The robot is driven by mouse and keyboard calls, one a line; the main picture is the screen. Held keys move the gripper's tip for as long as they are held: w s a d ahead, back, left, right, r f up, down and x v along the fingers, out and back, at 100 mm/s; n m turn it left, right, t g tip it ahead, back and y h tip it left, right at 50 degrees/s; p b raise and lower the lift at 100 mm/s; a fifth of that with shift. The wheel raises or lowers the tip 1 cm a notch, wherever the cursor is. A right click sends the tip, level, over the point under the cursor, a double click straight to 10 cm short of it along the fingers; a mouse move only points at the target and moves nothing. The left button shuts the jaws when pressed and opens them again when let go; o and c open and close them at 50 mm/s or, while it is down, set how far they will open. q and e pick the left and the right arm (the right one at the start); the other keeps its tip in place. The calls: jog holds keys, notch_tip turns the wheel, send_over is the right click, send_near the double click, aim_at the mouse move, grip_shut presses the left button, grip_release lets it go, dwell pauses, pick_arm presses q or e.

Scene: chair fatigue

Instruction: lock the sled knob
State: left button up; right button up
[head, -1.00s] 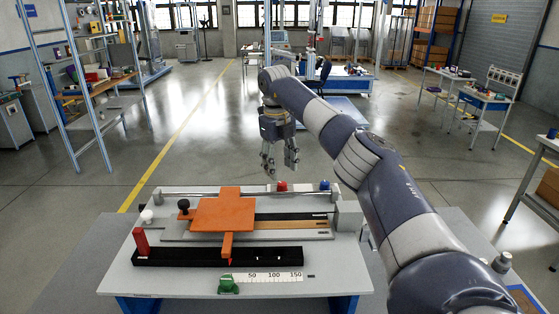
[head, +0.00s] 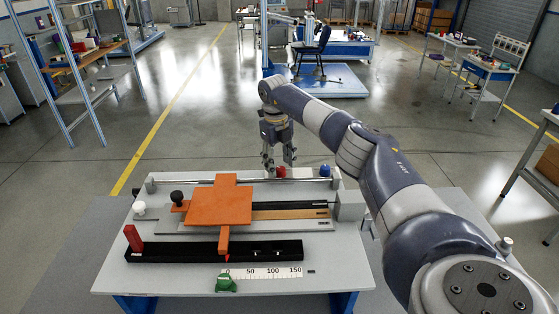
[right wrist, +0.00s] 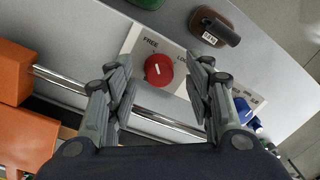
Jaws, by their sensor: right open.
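A red knob (right wrist: 158,70) with a small white mark sits on a white plate (right wrist: 133,48) lettered FREE and, partly hidden, LO. The mark seems to point towards FREE. In the head view the red knob (head: 281,173) is at the table's back edge area. My right gripper (head: 279,163) is open and points down over it; in the right wrist view its fingers (right wrist: 160,75) appear on either side of the knob, not visibly touching it. The orange sled (head: 220,207) sits on the rails to the left. My left gripper is not in view.
A blue knob (head: 324,170) stands right of the red one. A steel rod (right wrist: 165,120) runs in front of the red knob. A black knob (head: 177,196), a white knob (head: 139,208), a red block (head: 133,238) and a green piece (head: 225,283) are on the table (head: 330,270).

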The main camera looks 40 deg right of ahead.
jog(key=shift+s+f, duration=0.1)
jog(key=shift+f, duration=0.45)
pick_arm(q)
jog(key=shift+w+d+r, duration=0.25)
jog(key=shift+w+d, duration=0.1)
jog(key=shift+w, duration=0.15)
pick_arm(e)
jog(key=c, duration=1.1)
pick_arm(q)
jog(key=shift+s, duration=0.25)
pick_arm(e)
jog(key=shift+o, duration=0.2)
